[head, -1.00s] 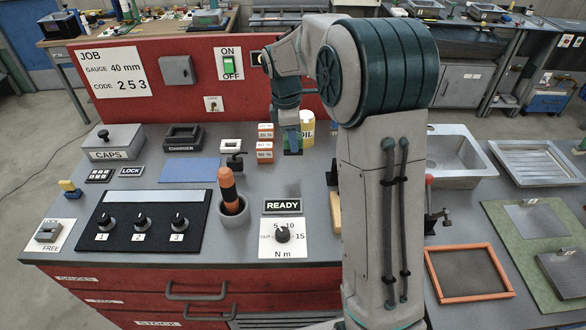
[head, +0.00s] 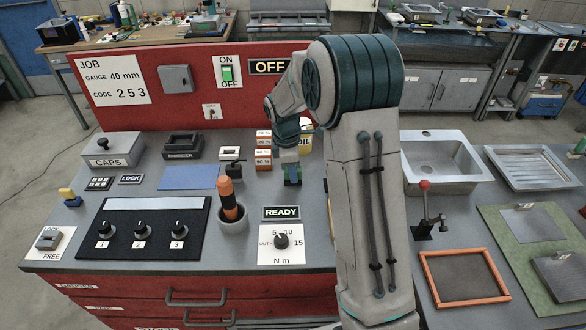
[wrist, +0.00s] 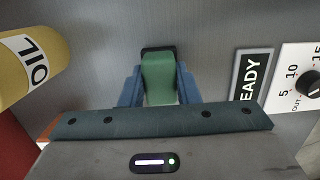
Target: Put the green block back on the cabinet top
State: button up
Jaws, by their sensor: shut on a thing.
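My gripper (head: 291,176) points down over the grey cabinet top (head: 262,188), behind the READY sign. In the wrist view its two blue fingers (wrist: 159,84) are shut on the green block (wrist: 159,72), one on each side. A dark patch shows at the block's far end, against the grey surface. I cannot tell whether the block touches the cabinet top. In the head view the block is mostly hidden by the fingers.
The READY sign (head: 281,212) and torque dial (head: 281,241) lie in front of my gripper. Orange-and-white boxes (head: 263,160) stand left, the yellow OIL can (head: 305,141) behind. An orange-handled tool in a grey cup (head: 232,226) stands front left.

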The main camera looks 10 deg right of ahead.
jog(key=o, duration=0.9)
jog(key=shift+o, duration=0.2)
jog(key=shift+r, duration=0.1)
notch_tip(320, 180, up, 11)
jog(key=a+b, duration=0.1)
jog(key=s+r+m+t, duration=0.1)
jog(key=s+r+m, duration=0.25)
jog(key=s, duration=0.35)
jog(key=s+r+m+t, duration=0.1)
jog(key=s+r+m, duration=0.1)
jog(key=s+m, duration=0.3)
jog(key=s+d+f+m+t+y, duration=0.1)
jog(key=s+m, duration=0.6)
jog(key=s, duration=0.8)
jog(key=shift+f+t, duration=0.4)
jog(key=shift+f, duration=0.45)
